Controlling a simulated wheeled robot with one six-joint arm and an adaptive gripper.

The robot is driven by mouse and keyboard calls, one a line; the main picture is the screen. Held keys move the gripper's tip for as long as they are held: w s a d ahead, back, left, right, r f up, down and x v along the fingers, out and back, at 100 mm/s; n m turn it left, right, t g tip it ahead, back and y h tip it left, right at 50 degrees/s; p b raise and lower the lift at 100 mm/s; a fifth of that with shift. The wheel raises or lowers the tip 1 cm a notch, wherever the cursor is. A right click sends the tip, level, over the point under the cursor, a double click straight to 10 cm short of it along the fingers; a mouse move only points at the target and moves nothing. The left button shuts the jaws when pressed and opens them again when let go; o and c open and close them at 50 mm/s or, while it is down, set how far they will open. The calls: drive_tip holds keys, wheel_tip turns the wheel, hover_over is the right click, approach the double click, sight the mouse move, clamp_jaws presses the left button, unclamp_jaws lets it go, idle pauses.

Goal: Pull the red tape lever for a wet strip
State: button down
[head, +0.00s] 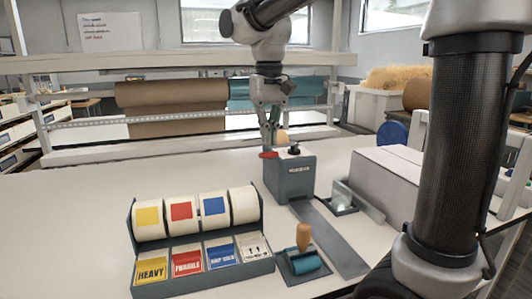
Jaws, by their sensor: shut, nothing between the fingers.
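The tape machine (290,180) is a dark grey box standing on the white table near the middle of the head view. Its red lever (268,155) sticks out at the top left of the box. My gripper (270,147) points down just behind or at the lever, with its fingers together and empty. I cannot tell whether the fingers touch the lever. A yellowish round part and a black knob show on top of the machine. No paper strip can be made out at the machine.
A label dispenser (205,265) with several rolls stands front left. A teal roller with a wooden handle (304,236) lies beside it. A grey strip (328,236) runs forward from the machine. A pale box (385,180) stands right. The table's left is clear.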

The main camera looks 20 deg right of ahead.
drive_tip(key=shift+f, duration=0.1)
idle(0.5)
drive_tip(key=shift+f, duration=2.2)
drive_tip(key=shift+f, duration=2.25)
drive_tip(key=shift+f, duration=0.3)
drive_tip(key=shift+r, duration=6.05)
